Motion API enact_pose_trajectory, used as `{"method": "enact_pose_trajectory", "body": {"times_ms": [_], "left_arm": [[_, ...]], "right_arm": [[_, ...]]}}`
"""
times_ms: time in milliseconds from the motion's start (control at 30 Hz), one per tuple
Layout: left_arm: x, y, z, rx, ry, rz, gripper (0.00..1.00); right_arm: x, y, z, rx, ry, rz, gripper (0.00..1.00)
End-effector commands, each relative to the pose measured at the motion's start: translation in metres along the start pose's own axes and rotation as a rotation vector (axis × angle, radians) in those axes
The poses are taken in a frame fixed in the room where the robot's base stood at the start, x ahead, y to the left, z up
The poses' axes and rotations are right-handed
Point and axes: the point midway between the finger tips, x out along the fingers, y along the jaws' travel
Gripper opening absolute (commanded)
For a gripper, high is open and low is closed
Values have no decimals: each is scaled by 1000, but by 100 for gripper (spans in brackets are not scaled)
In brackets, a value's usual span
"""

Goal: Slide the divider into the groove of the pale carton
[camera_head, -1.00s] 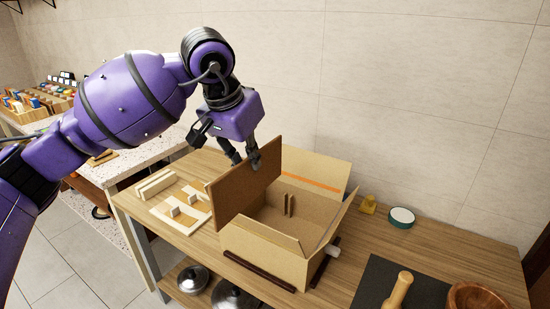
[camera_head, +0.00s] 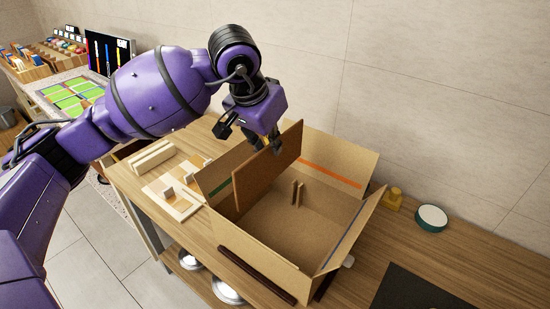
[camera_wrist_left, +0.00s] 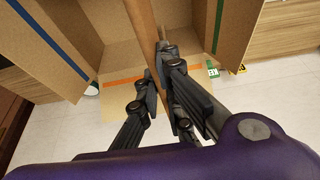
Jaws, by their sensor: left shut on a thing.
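My left gripper (camera_head: 267,145) is shut on the top edge of the divider (camera_head: 260,178), a flat brown panel held upright. The divider is over the left part of the open pale carton (camera_head: 248,248); its lower edge looks inside the carton walls, but I cannot tell if it touches the floor. Two short upright strips (camera_head: 298,194), apparently the groove, stand in the carton, to the right of the divider and apart from it. In the left wrist view, the divider (camera_wrist_left: 144,22) shows edge-on between the fingers (camera_wrist_left: 158,85). My right gripper is not in view.
The carton's flaps stand open, with green, orange and blue stripes. A wooden frame with pale blocks (camera_head: 170,187) lies to the left. A dark bar (camera_head: 257,274) lies along the front. A yellow item (camera_head: 393,198), a tape roll (camera_head: 431,217) and a dark mat (camera_head: 412,289) lie to the right.

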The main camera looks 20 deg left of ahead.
Motion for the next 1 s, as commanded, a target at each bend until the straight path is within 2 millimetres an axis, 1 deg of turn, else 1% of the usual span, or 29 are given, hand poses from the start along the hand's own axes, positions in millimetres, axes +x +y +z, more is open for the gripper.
{"method": "enact_pose_trajectory", "body": {"times_ms": [33,100,200,367,533,733,1000], "left_arm": [[19,1,8,-1,-10,6,0],[31,1,13,-1,-8,6,0],[40,1,16,-1,-2,3,0],[40,0,16,0,2,1,0],[39,0,16,0,2,1,0],[42,0,17,1,-1,3,0],[61,1,26,0,-3,5,0]], "right_arm": [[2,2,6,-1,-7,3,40],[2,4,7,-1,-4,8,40],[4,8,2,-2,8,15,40],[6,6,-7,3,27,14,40],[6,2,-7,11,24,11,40],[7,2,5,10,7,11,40],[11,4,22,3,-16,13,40]]}}
